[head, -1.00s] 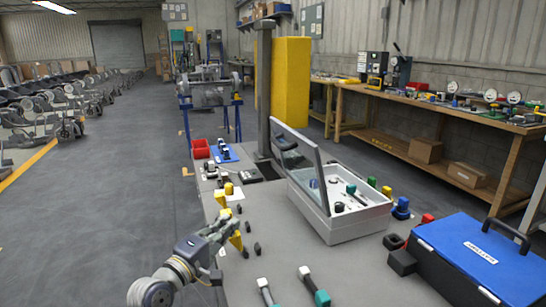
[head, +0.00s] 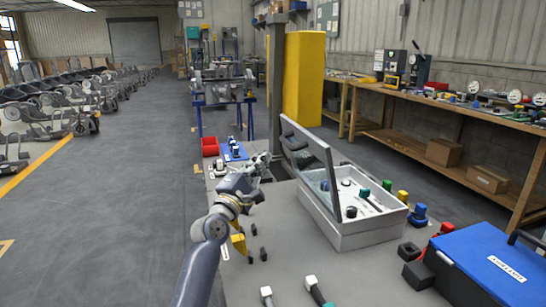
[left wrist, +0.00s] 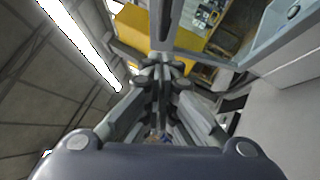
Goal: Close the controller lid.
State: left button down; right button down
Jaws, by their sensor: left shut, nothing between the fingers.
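The controller is a white box (head: 372,234) on the grey bench, with small parts inside. Its lid (head: 312,168), a clear panel in a grey frame, stands raised and tilted along the box's left side, with a dark handle at its far upper corner. My left gripper (head: 265,160) is shut and empty, left of the lid near its far end; I cannot tell whether it touches the lid. In the left wrist view the shut fingers (left wrist: 162,75) point ahead, and the lid's frame (left wrist: 268,42) shows at upper right. My right gripper is out of view.
A blue toolbox (head: 490,262) sits at the bench's right front. Coloured knobs stand right of the box. Yellow and black pieces lie left of it, below my left arm. A red bin (head: 210,147) and blue mat are at the far end. A grey post rises behind the lid.

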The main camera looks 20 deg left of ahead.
pick_arm(q)
jog(key=shift+w+d+r, duration=0.45)
jog(key=shift+w+d, duration=0.15)
jog(key=shift+d, duration=0.2)
jog(key=shift+w+d+r, duration=0.45)
jog(key=shift+w+d, duration=0.1)
jog(key=shift+d, duration=0.2)
jog(key=shift+r, duration=0.1)
